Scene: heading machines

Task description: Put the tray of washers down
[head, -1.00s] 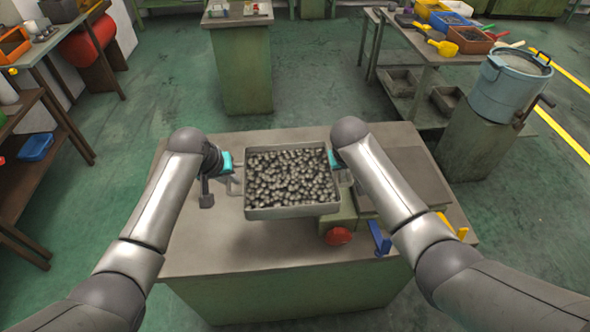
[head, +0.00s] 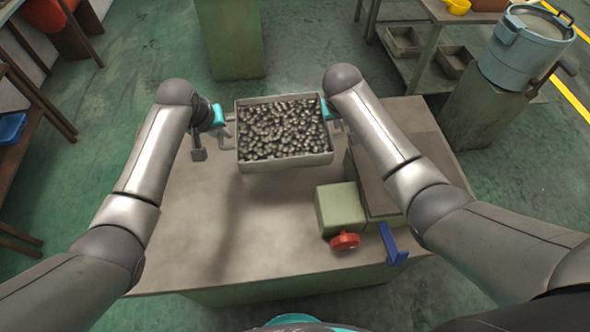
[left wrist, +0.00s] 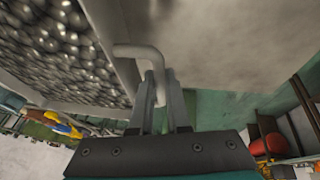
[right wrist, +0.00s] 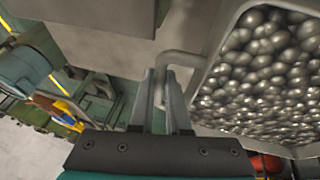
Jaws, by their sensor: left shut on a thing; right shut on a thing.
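The grey metal tray (head: 290,164) is full of small dark shiny metal pieces (head: 282,128) and looks level. It is over the far part of the grey-topped bench (head: 270,245); a shadow lies on the bench, but I cannot tell how large any gap is. My left gripper (head: 226,132) is at the tray's left side, shut on its wire handle, seen in the left wrist view (left wrist: 140,52). My right gripper (head: 335,122) is at the right side, shut on the other handle, seen in the right wrist view (right wrist: 182,58).
A green block with a red knob (head: 345,241) and a blue lever (head: 391,245) stand at the bench's right, beside a raised grey plate (head: 425,160). The bench top is clear left and in front of the tray. A blue drum (head: 525,48) stands beyond, right.

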